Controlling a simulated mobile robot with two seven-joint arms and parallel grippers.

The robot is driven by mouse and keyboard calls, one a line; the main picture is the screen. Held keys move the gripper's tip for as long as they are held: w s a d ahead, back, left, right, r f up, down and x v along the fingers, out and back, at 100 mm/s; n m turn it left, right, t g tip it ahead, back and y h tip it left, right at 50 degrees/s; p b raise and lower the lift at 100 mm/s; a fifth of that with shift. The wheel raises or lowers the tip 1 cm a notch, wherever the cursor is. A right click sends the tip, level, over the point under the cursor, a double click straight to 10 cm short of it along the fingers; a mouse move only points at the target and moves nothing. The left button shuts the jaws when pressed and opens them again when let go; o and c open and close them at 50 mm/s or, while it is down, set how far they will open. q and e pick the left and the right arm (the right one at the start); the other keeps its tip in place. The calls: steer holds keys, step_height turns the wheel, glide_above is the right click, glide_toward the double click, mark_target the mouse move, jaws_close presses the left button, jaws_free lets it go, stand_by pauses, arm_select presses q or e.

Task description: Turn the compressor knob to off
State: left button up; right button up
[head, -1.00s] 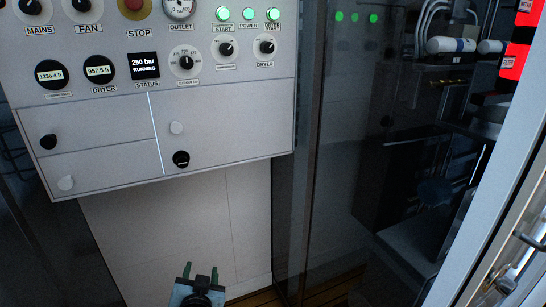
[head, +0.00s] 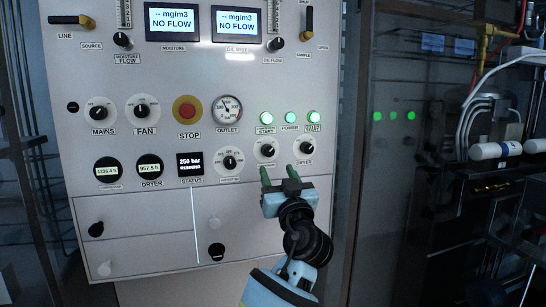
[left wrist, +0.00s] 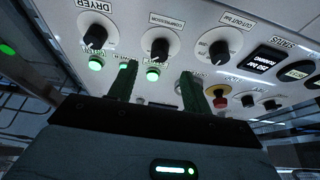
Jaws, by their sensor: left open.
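The compressor knob (head: 266,151) is a small black knob on a round white dial on the grey panel (head: 140,205), left of the dryer knob (head: 306,148). Its pointer setting is too small to read. My left gripper (head: 279,173) is open and empty, with its two green fingers just below the compressor and dryer dials. In the left wrist view, where the panel appears upside down, the compressor knob (left wrist: 160,48) shows above and between the spread fingers of the gripper (left wrist: 157,88). The fingers appear apart from the knob.
The cut-out knob (head: 230,161) is left of the compressor knob. Lit green buttons (head: 290,118) sit above, and a red stop button (head: 187,110) is further left. A dark glass enclosure (head: 400,180) stands right of the panel. The panel front below the gauges is mostly flat.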

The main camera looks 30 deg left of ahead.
mark_target(270, 154)
arm_select(q)
steer(key=x, duration=0.3)
steer(key=p+x, duration=0.1)
steer(key=x, duration=0.1)
steer(key=shift+r, duration=0.3)
steer(key=shift+w+a+r, duration=0.15)
steer(key=shift+w+a, duration=0.3)
steer(key=shift+a, duration=0.05)
steer(key=shift+w+a, duration=0.2)
steer(key=shift+a, duration=0.05)
arm_select(e)
steer(key=shift+w+r+t, duration=0.3)
steer(key=shift+w+r, duration=0.7)
steer(key=shift+r, duration=0.1)
